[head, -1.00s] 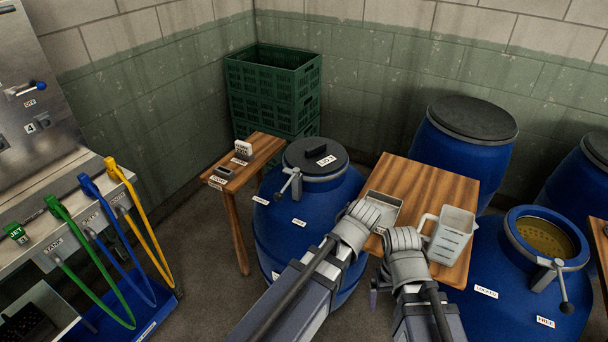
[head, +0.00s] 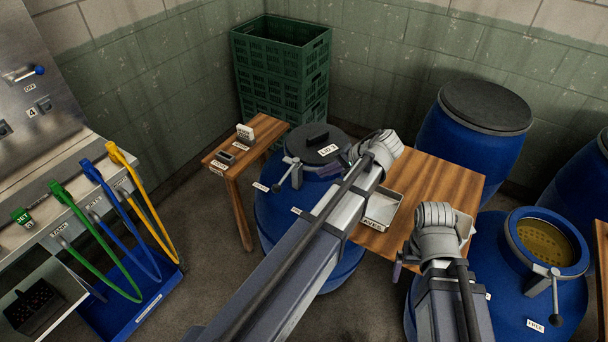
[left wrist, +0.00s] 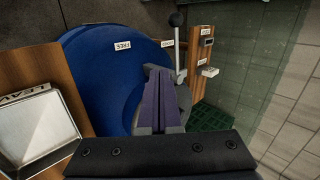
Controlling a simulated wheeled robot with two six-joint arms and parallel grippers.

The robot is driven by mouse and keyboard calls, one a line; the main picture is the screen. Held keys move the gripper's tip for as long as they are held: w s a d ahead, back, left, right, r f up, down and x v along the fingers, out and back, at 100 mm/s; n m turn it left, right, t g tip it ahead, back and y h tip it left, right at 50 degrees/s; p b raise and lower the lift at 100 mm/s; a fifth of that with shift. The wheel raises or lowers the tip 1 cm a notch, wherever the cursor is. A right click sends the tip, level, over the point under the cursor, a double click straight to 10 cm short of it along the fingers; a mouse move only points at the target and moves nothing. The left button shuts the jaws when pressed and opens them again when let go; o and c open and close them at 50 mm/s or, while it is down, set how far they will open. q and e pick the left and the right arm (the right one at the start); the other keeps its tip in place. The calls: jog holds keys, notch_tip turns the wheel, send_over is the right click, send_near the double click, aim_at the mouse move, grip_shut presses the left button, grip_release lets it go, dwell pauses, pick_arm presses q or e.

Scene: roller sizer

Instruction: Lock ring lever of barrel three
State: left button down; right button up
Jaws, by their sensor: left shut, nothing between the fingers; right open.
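A blue barrel (head: 335,258) with a dark lid (head: 317,146) stands in the middle; its lid tag starts "LID", its number unclear. Its ring lever (head: 290,174) points outward to the left, its ball end near the left barrel label (head: 261,187). In the left wrist view the lever (left wrist: 179,55) rises past the fingertips, and the other label (left wrist: 127,46) reads FREE. My left gripper (head: 357,152) is shut and empty over the lid's right side, apart from the lever in the head view. My right gripper (head: 398,268) is open, by the table's front edge; its fingers are partly hidden.
A wooden table (head: 440,180) with a metal tray (head: 381,210) adjoins the barrel on the right. A small side table (head: 262,150) stands left, green crates (head: 282,75) behind. An open blue barrel (head: 570,285) with its own lever (head: 556,290) stands right.

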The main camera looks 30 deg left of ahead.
pick_arm(q)
jog(key=a+r+b+x, duration=0.1)
jog(key=b+x, duration=0.6)
jog(key=x, duration=0.5)
jog(key=shift+a, duration=0.7)
jog(key=shift+r, duration=0.1)
jog(key=shift+s+a+m+t, duration=0.2)
jog(key=shift+m+t, duration=0.1)
jog(key=shift+m, duration=0.1)
